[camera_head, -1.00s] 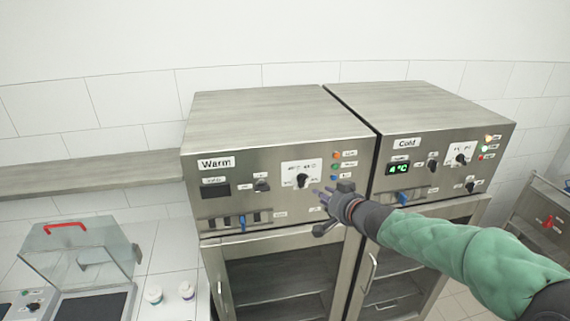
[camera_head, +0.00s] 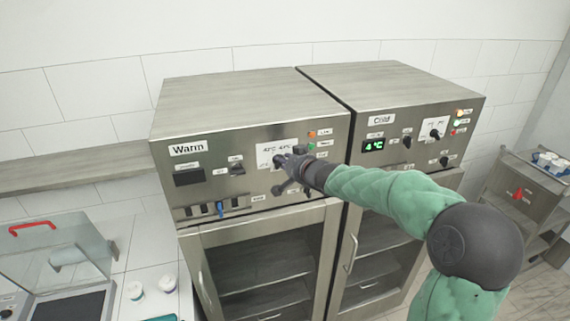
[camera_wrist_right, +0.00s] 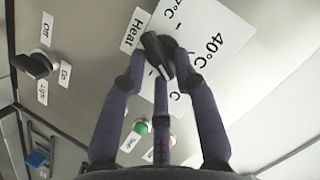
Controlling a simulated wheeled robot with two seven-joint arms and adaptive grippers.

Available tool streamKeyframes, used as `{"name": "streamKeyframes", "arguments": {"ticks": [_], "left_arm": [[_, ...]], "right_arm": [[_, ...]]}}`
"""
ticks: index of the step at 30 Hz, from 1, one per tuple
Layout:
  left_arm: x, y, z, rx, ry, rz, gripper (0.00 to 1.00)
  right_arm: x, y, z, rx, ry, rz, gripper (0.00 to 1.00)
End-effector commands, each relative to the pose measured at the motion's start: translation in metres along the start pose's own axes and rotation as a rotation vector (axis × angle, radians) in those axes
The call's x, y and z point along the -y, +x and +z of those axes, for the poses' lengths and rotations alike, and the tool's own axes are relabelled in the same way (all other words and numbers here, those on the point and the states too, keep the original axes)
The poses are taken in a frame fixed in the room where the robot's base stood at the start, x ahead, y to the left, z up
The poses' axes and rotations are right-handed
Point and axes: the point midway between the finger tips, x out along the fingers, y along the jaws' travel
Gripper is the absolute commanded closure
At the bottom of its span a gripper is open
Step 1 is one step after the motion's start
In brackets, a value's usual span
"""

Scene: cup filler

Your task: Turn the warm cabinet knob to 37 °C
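The warm cabinet (camera_head: 240,136) stands at the centre, labelled "Warm", with a dark display (camera_head: 190,177). Its temperature knob (camera_wrist_right: 158,54) is black, on a white dial plate (camera_wrist_right: 215,60). The plate carries "40°C" and other marks partly cut off or covered. My right gripper (camera_head: 283,166) is at this knob and hides most of it in the head view. In the right wrist view my right gripper (camera_wrist_right: 160,64) has its fingers spread, with fingertips on either side of the knob. Whether they touch it is unclear. My left gripper is not in view.
The cold cabinet (camera_head: 415,112) stands right beside it, its display reading 4 °C. A "Heat" label (camera_wrist_right: 134,30) and a smaller black switch (camera_wrist_right: 36,65) are near the knob. A clear-lidded device (camera_head: 60,262) and small white-capped bottles (camera_head: 168,283) stand at lower left.

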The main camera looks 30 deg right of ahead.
Motion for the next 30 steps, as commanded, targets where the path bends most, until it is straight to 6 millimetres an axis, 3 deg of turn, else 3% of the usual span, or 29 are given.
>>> {"name": "streamKeyframes", "arguments": {"ticks": [8,12,30], "left_arm": [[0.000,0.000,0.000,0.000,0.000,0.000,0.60],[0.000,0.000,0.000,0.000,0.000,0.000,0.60],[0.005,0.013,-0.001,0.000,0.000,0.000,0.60]], "right_arm": [[0.000,0.002,0.000,0.000,0.000,0.000,0.70],[0.000,0.001,0.000,0.000,0.000,0.000,1.00],[0.001,0.002,0.001,-0.001,-0.062,0.024,1.00]]}}
